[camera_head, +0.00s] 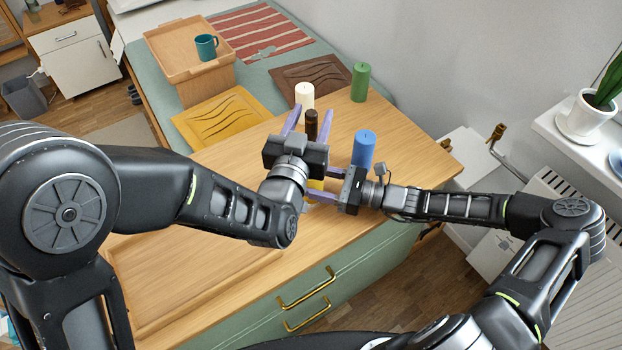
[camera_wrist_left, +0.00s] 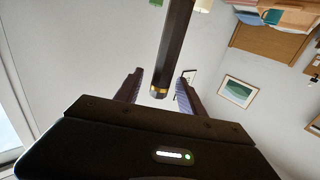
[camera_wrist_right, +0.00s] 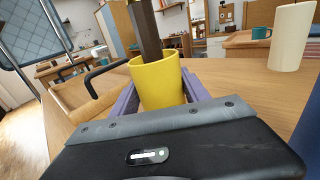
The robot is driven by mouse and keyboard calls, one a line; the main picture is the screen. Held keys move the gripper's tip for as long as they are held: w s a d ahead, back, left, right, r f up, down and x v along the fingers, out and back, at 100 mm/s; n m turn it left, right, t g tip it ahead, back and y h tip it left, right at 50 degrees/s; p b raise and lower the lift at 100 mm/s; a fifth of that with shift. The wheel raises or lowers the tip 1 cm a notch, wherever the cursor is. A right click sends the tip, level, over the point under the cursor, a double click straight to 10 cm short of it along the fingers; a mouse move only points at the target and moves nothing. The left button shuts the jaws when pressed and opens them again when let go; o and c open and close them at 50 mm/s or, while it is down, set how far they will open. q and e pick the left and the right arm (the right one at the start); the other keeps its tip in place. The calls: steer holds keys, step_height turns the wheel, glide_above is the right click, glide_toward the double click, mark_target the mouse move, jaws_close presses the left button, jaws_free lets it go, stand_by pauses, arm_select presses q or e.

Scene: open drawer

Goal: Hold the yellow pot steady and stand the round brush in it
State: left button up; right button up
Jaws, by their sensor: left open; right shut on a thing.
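The yellow pot (camera_wrist_right: 158,84) is between the purple fingers of my right gripper (camera_wrist_right: 160,95), which is shut on it. In the head view only a little of the pot (camera_head: 316,184) shows below my left gripper. The round brush has a dark handle (camera_wrist_right: 146,32) that rises out of the pot, slightly tilted in the right wrist view. Its lower end is hidden inside the pot. My left gripper (camera_head: 312,113) is open, with a finger on either side of the handle. In the left wrist view the handle (camera_wrist_left: 172,50) has a gold band and stands clear of both fingers.
A blue candle (camera_head: 364,148) stands close beside my right gripper. A white candle (camera_head: 304,94) and a green candle (camera_head: 360,82) stand farther back. A tan crate (camera_head: 188,60) with a teal mug (camera_head: 206,47) is at the back left.

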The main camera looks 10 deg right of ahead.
arm_select(q)
steer(key=v, duration=0.4)
steer(key=shift+s, duration=0.1)
stand_by(0.4)
arm_select(e)
steer(key=o, duration=1.5)
steer(key=v, duration=1.2)
